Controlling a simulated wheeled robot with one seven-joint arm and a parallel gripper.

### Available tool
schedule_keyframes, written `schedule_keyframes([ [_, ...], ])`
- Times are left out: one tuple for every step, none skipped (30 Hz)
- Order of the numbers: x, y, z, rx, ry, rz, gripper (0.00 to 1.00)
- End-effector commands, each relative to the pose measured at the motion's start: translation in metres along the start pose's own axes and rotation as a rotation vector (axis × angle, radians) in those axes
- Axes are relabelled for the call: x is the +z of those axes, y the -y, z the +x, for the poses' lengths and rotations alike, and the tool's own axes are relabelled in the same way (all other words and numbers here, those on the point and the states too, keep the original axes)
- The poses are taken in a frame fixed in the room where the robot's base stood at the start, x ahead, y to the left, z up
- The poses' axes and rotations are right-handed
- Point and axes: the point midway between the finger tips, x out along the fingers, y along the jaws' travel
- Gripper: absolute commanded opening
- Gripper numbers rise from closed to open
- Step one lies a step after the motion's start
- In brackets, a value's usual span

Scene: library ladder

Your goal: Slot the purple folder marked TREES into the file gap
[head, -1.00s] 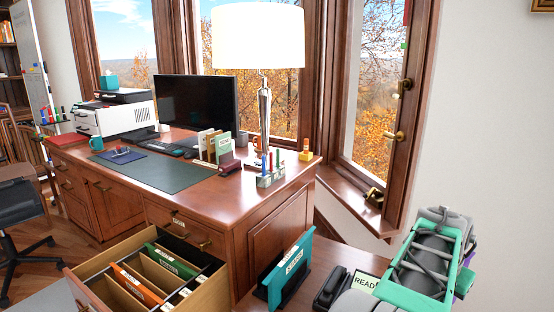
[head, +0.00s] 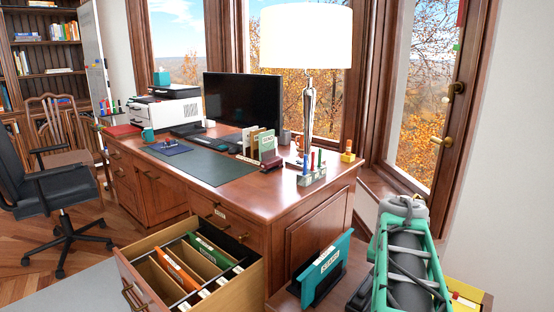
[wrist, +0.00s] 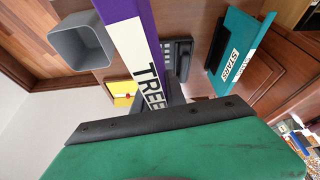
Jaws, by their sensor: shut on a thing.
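The purple folder (wrist: 151,22) shows in the wrist view, with a white label whose visible letters read TREE. My gripper (wrist: 158,95) is shut on it; the folder's lower end is partly hidden by the gripper body. In the head view my arm covers the gripper, and the folder is not visible. The open wooden drawer (head: 247,285) holds an orange folder (head: 176,268) and a green folder (head: 212,248), with tan dividers and open spaces between them. I cannot tell which space is the file gap.
A teal STARS folder (head: 325,268) stands in a black holder right of the drawer; it also shows in the wrist view (wrist: 240,52). A grey bin (wrist: 80,42) and a yellow item (wrist: 122,92) are near the held folder. The desk (head: 285,195) stands behind the drawer.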

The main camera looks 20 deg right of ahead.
Motion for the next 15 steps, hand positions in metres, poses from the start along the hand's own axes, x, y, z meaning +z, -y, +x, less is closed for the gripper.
schedule_keyframes([
  [0.008,0.034,-0.007,-0.035,-0.003,-0.081,0.0],
  [0.014,0.053,-0.011,-0.055,-0.003,-0.13,0.0],
  [0.024,0.079,-0.017,-0.082,-0.002,-0.195,0.0],
  [0.032,0.096,-0.022,-0.102,-0.001,-0.244,0.0],
  [0.041,0.114,-0.028,-0.123,-0.002,-0.294,0.0],
  [0.054,0.137,-0.035,-0.15,-0.001,-0.36,0.0],
  [0.065,0.152,-0.041,-0.17,-0.001,-0.408,0.0],
  [0.075,0.166,-0.046,-0.187,-0.001,-0.452,0.0],
  [0.088,0.182,-0.053,-0.209,-0.001,-0.506,0.0],
  [0.097,0.193,-0.058,-0.225,-0.001,-0.543,0.0],
  [0.106,0.203,-0.062,-0.239,0.0,-0.579,0.0],
  [0.118,0.214,-0.068,-0.256,0.001,-0.623,0.0],
  [0.126,0.222,-0.072,-0.269,0.001,-0.654,0.0],
  [0.134,0.228,-0.076,-0.28,0.0,-0.682,0.0],
  [0.143,0.236,-0.081,-0.294,0.0,-0.717,0.0],
])
